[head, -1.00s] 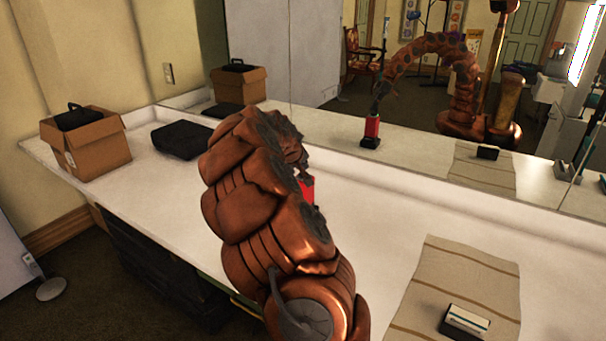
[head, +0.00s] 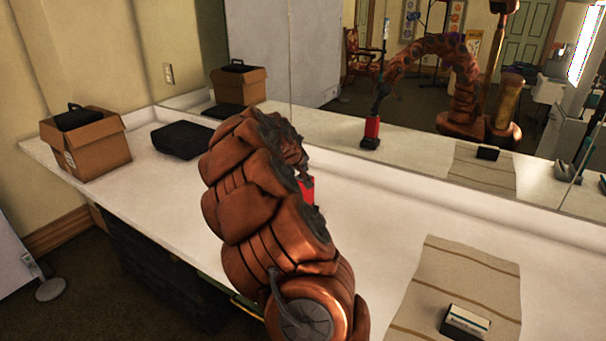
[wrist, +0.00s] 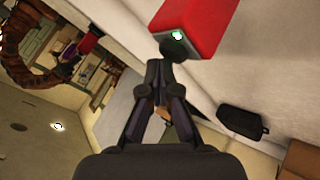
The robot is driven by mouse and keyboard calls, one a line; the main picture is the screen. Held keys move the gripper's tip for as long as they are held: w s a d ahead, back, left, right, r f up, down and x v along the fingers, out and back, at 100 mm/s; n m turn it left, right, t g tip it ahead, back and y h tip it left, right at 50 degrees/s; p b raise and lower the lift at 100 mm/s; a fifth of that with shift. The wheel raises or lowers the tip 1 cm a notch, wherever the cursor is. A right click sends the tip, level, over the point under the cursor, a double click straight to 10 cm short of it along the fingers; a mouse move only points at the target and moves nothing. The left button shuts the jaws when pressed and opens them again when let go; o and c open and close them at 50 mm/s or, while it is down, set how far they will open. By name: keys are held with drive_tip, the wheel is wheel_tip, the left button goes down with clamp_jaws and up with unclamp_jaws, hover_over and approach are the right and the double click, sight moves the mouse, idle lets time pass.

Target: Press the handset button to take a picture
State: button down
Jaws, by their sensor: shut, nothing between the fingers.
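The red handset (head: 307,190) stands on the white counter, mostly hidden behind my arm in the head view. Its reflection in the mirror shows a red block with a dark base, and my gripper's reflection reaches down to its top. In the wrist view the handset (wrist: 205,22) is close up at the top, with a dark round part (wrist: 176,48) on its near end and a small greenish-white light on it. My gripper (wrist: 158,70) is shut and empty, its tips right at this dark part. I cannot tell whether they touch it. The head view hides my fingertips.
A cardboard box (head: 95,150) with a black case in it and a flat black case (head: 182,139) are at the counter's left. A striped cloth (head: 425,285) with a small white-and-black block (head: 465,322) lies at right. The mirror (head: 420,165) runs along the back.

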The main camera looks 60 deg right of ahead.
idle(0.5)
drive_tip(key=shift+r, duration=0.75)
drive_tip(key=shift+r+p, duration=0.95)
drive_tip(key=shift+r, duration=1.55)
drive_tip(key=shift+a, duration=0.1)
